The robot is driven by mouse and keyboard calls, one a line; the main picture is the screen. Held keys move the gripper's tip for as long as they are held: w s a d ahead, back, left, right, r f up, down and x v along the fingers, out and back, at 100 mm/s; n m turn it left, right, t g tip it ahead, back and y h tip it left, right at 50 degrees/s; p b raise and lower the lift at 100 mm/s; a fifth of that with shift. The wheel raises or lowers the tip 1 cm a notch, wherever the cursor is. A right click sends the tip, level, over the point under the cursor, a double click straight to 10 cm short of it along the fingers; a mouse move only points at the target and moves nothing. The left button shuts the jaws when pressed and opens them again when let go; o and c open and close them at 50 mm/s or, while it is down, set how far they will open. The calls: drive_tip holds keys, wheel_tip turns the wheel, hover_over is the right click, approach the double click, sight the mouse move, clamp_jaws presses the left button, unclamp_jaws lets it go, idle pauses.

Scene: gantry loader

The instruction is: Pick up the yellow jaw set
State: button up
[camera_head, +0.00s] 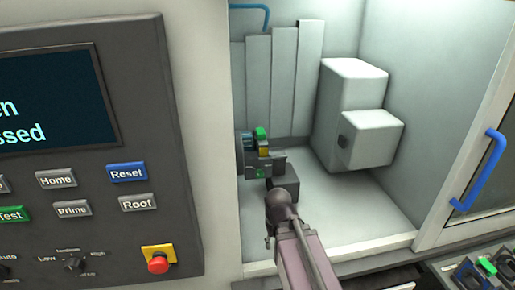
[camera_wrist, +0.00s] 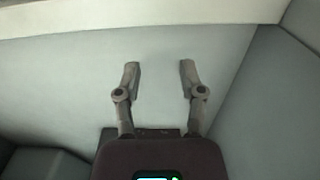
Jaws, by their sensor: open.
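A small yellow piece (camera_head: 264,152), which looks like the yellow jaw set, sits on the dark fixture (camera_head: 278,160) inside the machine, between two green pieces (camera_head: 260,133). My arm reaches into the machine from below, with its dark wrist end just below and right of the fixture in the head view. My gripper (camera_wrist: 158,70) shows in the wrist view with its two fingers spread apart and nothing between them. Only pale machine surface lies behind the fingers, and the yellow piece is not visible there. The fingers are hard to make out in the head view.
White box housings (camera_head: 357,110) stand at the back right inside the machine. An open door with a blue handle (camera_head: 480,170) is at right. A control panel (camera_head: 90,150) with a red stop button (camera_head: 158,264) is at left. A tray with dark parts (camera_head: 480,272) lies lower right.

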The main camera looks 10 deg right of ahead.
drive_tip(key=shift+d, duration=0.1)
drive_tip(key=shift+w+r+p, duration=0.25)
drive_tip(key=shift+r+p, duration=0.2)
drive_tip(key=w+r+t+p, duration=0.1)
drive_tip(key=w+r+p, duration=0.7)
drive_tip(key=r+p, duration=0.3)
drive_tip(key=w+r+t+p, duration=0.2)
drive_tip(key=w+r+p, duration=0.5)
drive_tip(key=r+p, duration=0.5)
drive_tip(key=w+r+t+p, duration=0.1)
drive_tip(key=w+r+p, duration=0.7)
drive_tip(key=r+p, duration=0.4)
wheel_tip(320, 180, up, 2)
drive_tip(key=shift+w+d+r+t, duration=0.1)
drive_tip(key=shift+w+d+t, duration=0.15)
drive_tip(key=shift+w+t, duration=0.15)
drive_tip(key=b, duration=0.8)
hover_over(260, 130)
drive_tip(key=s, duration=0.2)
wheel_tip(260, 130, down, 8)
drive_tip(key=shift+f, duration=0.1)
